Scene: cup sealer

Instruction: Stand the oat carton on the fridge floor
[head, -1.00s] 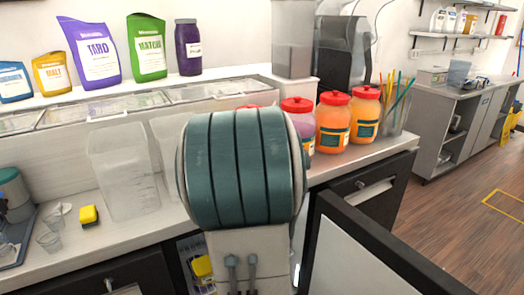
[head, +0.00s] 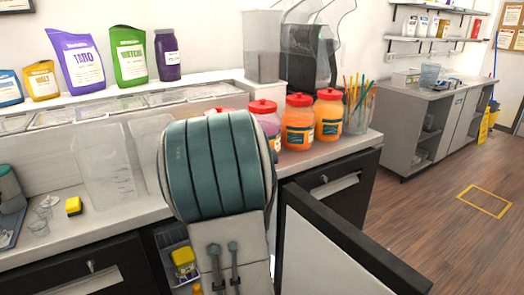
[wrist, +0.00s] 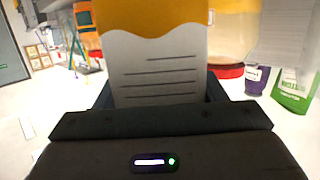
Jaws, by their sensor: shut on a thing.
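In the wrist view, a carton (wrist: 155,65) with a yellow band and a pale panel with dark lines sits between the fingers of my gripper (wrist: 158,97). My gripper is shut on it. I take it for the oat carton; its name is not readable. In the head view my arm hides both gripper and carton. The fridge under the counter stands open, its door (head: 335,262) swung out towards me at the right of my arm. Part of its inside shows left of my arm, with a yellow item (head: 184,258) in it. The fridge floor is mostly hidden.
Lidded jars (head: 298,122) and a cup of straws (head: 358,108) stand on the counter (head: 110,220) above the fridge. Clear pitchers (head: 103,165) and a yellow sponge (head: 74,206) are further left.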

